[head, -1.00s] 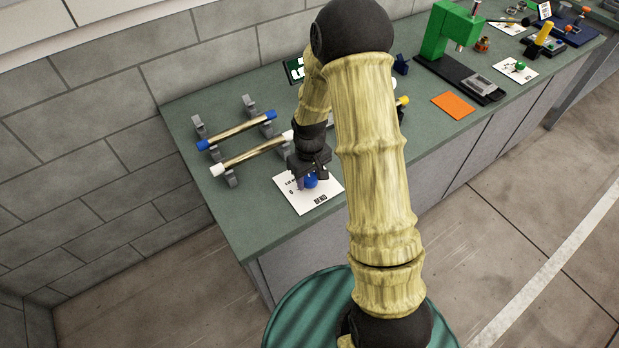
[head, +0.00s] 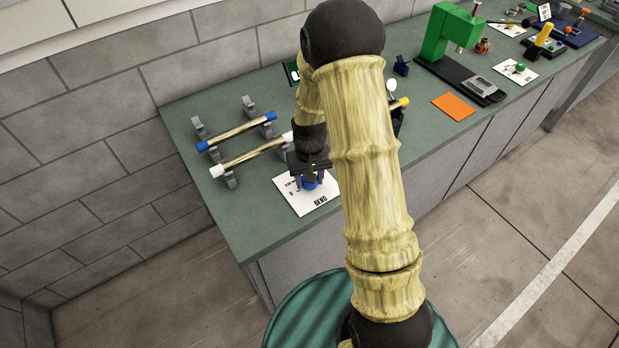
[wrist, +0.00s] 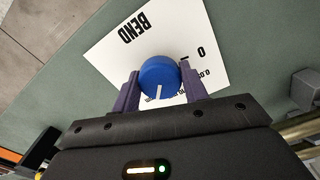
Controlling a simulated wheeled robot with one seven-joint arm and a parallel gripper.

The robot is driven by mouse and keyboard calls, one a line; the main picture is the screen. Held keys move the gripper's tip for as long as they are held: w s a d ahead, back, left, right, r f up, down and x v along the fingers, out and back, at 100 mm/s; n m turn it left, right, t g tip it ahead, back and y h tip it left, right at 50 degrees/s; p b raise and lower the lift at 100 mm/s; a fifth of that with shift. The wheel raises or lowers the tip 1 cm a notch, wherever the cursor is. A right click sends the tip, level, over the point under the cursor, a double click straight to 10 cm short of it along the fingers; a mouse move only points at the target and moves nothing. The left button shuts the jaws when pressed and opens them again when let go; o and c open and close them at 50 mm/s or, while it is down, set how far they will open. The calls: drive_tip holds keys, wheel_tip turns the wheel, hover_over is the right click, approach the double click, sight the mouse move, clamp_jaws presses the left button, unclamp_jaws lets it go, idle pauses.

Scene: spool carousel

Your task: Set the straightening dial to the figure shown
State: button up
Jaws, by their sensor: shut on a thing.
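The blue dial (wrist: 158,76) sits on a white card (wrist: 105,50) printed BEND, with a 0 and a tick beside it. A pale pointer line on the dial faces the near side of the wrist view, away from the 0. My gripper (wrist: 160,84) has its two purple fingers on either side of the dial, shut on it. In the head view the dial (head: 310,184) and card (head: 290,200) show under my gripper (head: 311,180). The other card marks are partly hidden. A dark display (head: 291,70) is mostly behind my arm, its figure not readable.
Two rods, one with blue ends (head: 238,132) and one with white ends (head: 250,155), lie on grey stands left of my gripper. A green press (head: 446,32) and an orange mat (head: 453,106) stand farther right on the bench (head: 240,230).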

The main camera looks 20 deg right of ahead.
drive_tip(key=o, duration=1)
drive_tip(key=shift+r, duration=0.15)
wheel_tip(320, 180, up, 17)
drive_tip(key=shift+r+b, duration=0.1)
drive_tip(key=shift+b, duration=0.65)
drive_tip(key=shift+s, duration=0.1)
drive_tip(key=s+f+t, duration=0.1)
drive_tip(key=s, duration=0.3)
drive_tip(key=s+f, duration=0.1)
drive_tip(key=s, duration=0.4)
drive_tip(key=s+f+t, duration=0.1)
drive_tip(key=s, duration=0.4)
drive_tip(key=shift+f+t, duration=0.3)
